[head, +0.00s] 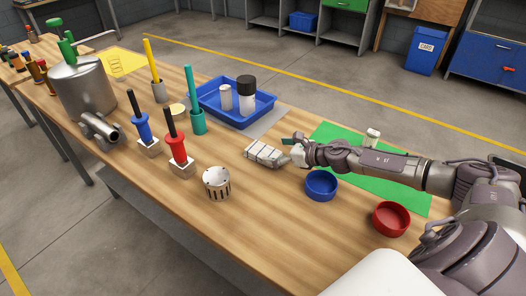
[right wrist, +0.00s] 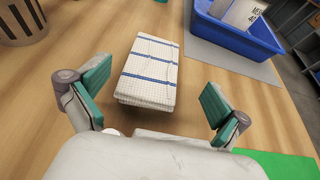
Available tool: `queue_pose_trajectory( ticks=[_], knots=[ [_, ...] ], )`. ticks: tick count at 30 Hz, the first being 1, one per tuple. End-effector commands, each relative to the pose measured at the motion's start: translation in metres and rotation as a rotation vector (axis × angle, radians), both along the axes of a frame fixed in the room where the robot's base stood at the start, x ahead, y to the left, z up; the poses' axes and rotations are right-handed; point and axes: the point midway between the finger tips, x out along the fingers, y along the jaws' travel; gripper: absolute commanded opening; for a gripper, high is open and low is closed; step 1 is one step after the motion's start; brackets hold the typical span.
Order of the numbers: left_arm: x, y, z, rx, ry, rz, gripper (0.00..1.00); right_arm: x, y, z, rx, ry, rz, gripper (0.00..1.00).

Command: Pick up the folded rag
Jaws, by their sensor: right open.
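The folded rag (right wrist: 150,72) is white with a fine grid and blue stripes. It lies flat on the wooden table in the right wrist view, between and just beyond my right gripper's fingers. In the head view the rag (head: 262,152) lies left of my right gripper (head: 287,150), in front of the blue tray. My right gripper (right wrist: 157,97) is open and empty, with its teal pads spread wider than the rag. I cannot tell its exact height above the table. My left gripper does not show.
A blue tray (head: 208,109) with white containers stands behind the rag. A slotted metal cup (head: 217,190), a blue bowl (head: 321,193) and a red bowl (head: 391,227) stand nearer. Bare wood surrounds the rag.

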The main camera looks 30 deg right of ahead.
Motion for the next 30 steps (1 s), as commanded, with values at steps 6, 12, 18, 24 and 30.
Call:
queue_pose_trajectory(
  ticks=[6,12,18,24,30],
  knots=[
    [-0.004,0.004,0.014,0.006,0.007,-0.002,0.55,0.019,0.013,-0.003,0.002,-0.003,0.0,1.0],
    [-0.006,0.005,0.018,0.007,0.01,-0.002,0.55,0.04,0.023,-0.016,0.001,-0.002,-0.001,1.0],
    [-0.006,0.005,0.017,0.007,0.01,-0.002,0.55,0.043,0.024,-0.019,-0.002,0.0,-0.001,1.0],
    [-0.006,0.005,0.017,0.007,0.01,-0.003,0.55,0.043,0.024,-0.019,-0.002,0.0,-0.001,0.83],
    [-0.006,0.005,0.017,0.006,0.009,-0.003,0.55,0.043,0.024,-0.019,-0.002,0.0,-0.001,0.5]
  ],
)
